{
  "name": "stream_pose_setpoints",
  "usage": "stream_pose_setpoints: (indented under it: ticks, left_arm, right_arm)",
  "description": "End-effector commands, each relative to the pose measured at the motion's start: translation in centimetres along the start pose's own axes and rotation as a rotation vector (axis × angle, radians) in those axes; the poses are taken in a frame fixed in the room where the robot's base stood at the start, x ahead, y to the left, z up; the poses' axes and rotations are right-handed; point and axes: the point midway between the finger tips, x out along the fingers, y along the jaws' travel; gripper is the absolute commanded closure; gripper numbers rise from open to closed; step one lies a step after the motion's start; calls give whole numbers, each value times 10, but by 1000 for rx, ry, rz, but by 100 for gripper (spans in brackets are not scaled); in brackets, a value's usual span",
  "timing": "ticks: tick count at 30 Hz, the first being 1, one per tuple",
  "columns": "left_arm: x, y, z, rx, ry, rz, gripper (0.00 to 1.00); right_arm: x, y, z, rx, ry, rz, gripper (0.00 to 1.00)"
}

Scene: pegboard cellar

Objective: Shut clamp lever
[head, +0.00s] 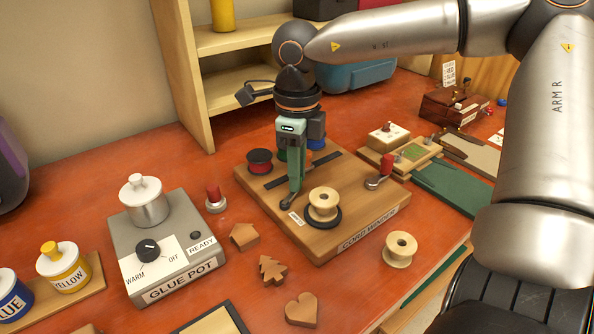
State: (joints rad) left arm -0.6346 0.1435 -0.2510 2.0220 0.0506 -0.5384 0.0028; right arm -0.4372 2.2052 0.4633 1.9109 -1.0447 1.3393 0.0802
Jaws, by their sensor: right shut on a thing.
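The cord winder (362,217) is a wooden board on the red bench. A red-handled metal lever (377,178) stands at its right edge, clear of my gripper. Another red-handled metal piece (214,198) stands on the bench to the left of the board. My right gripper (290,197) points down over the left front part of the board. Its fingers are shut on a small dark part there, beside a small white label (296,218). The fingers hide most of that part. My left gripper is out of view.
A pale spool (323,202) sits on the board, close right of the gripper. Red reel (259,161) stands behind it. Glue pot (176,255) is at left; wooden shapes (301,310) and a loose spool (399,249) lie in front. A shelf (203,85) rises behind.

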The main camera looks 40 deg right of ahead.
Motion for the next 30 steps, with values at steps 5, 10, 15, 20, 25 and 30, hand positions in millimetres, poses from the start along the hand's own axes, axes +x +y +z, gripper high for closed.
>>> stream_pose_setpoints:
  ticks: [5, 10, 15, 20, 25, 30]
  left_arm:
    - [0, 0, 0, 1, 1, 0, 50]
    - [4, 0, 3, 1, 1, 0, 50]
    - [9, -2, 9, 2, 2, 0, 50]
    - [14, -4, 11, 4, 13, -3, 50]
    - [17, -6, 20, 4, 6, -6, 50]
    - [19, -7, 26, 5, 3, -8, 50]
  right_arm:
    - [0, 0, 0, 3, -1, -2, 100]
    - [1, 0, -2, 39, 0, -3, 100]
    - [2, 0, -5, 126, -1, -5, 100]
    - [2, 2, -10, 245, -2, -5, 100]
    - [2, 5, -15, 374, -2, -4, 100]
    - [1, 8, -19, 485, -2, -4, 100]
